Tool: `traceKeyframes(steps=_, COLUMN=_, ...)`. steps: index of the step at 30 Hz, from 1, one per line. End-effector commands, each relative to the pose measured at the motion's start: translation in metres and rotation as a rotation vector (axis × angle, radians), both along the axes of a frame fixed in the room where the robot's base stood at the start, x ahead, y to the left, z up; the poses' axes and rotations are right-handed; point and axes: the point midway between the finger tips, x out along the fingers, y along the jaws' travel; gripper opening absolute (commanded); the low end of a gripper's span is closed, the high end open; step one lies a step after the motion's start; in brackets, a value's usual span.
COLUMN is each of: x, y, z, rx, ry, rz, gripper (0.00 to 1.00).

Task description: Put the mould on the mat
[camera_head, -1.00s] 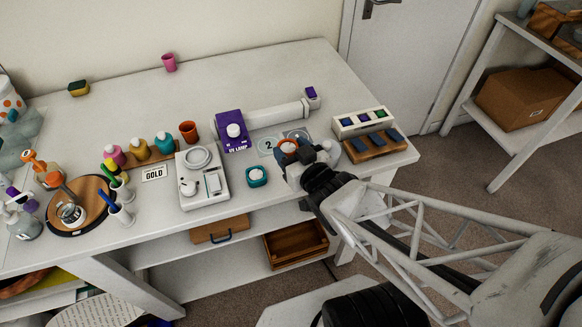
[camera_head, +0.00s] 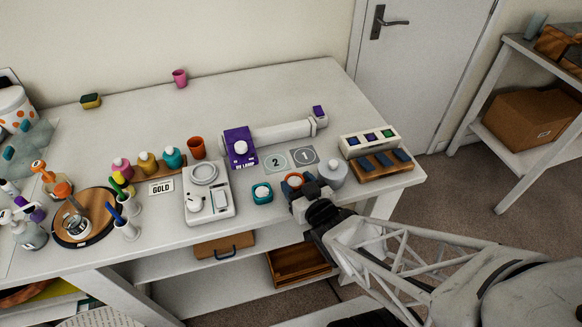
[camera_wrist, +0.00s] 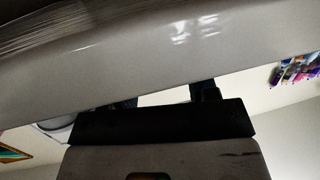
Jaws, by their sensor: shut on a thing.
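An orange round mould (camera_head: 294,180) with a pale middle is at the tip of my gripper (camera_head: 303,186), which is shut on it near the table's front edge. The jaws partly hide it, and I cannot tell whether it touches the table. A teal mould (camera_head: 262,193) with a white middle stands on the table to its left. Two flat grey mats lie behind, both bare: one marked 1 (camera_head: 304,157) and one marked 2 (camera_head: 275,162). In the wrist view the dark fingers show under a broad pale surface; the mould is not clear there.
A white rounded bottle (camera_head: 333,174) stands close right of my gripper. A purple UV lamp (camera_head: 240,147) is behind left, a white scale (camera_head: 208,195) farther left. A rack (camera_head: 368,140) and a wooden tray (camera_head: 381,166) are at right. The table's back right is clear.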

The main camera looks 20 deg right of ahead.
Motion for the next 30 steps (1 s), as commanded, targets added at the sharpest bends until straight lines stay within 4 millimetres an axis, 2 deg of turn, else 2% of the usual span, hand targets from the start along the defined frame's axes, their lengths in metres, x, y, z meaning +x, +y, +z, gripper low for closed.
traceKeyframes(steps=3, x=0.0000, y=0.0000, z=-0.0063, rx=0.000, ry=0.001, rz=0.000, gripper=0.31)
traceKeyframes(steps=18, x=-0.0001, y=0.0001, z=-0.0109, rx=0.000, ry=0.001, rz=0.000, gripper=0.31)
traceKeyframes(steps=19, x=-0.0001, y=0.0001, z=-0.0107, rx=0.000, ry=0.001, rz=0.000, gripper=0.57)
traceKeyframes(steps=23, x=-0.0001, y=0.0001, z=-0.0104, rx=0.000, ry=0.001, rz=0.000, gripper=0.77)
traceKeyframes(steps=24, x=-0.0001, y=0.0001, z=-0.0104, rx=0.000, ry=0.001, rz=0.000, gripper=0.79)
traceKeyframes(steps=30, x=0.0000, y=0.0000, z=-0.0104, rx=0.000, ry=0.001, rz=0.000, gripper=0.79)
